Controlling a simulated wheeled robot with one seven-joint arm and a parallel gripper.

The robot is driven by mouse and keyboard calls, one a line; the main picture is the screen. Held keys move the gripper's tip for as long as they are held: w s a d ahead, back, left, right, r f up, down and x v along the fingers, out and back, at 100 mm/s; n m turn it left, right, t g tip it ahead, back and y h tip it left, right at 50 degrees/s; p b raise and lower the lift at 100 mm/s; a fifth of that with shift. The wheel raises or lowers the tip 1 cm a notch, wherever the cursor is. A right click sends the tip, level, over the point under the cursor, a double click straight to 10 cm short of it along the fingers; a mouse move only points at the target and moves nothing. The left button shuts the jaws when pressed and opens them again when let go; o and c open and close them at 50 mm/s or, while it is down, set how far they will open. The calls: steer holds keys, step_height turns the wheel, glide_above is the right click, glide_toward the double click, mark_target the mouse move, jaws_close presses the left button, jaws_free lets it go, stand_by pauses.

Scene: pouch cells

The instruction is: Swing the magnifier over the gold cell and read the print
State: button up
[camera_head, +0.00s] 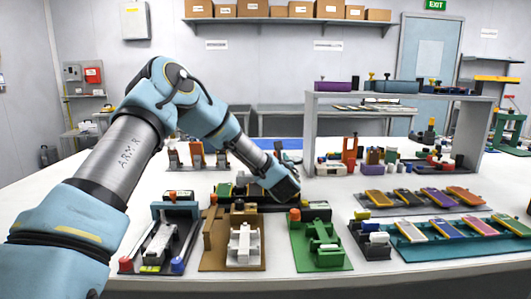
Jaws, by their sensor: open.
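My gripper (286,190), a dark block at the end of my blue arm, hangs over the middle of the white table, behind the green fixture; its fingertips are too small to make out. Flat pouch cells lie in two rows at the right. I cannot tell which is the gold cell. I cannot make out a magnifier.
A black fixture (185,245), a brown fixture (215,262) and a green fixture (318,259) line the table's front. A grey shelf frame (310,130) stands behind, with small parts under it. Bare table (345,190) shows right of my gripper.

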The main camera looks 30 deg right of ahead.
steer(key=p+x, duration=0.2)
steer(key=x, duration=0.7)
steer(key=shift+d, duration=0.1)
jaws_close()
stand_by(1.2)
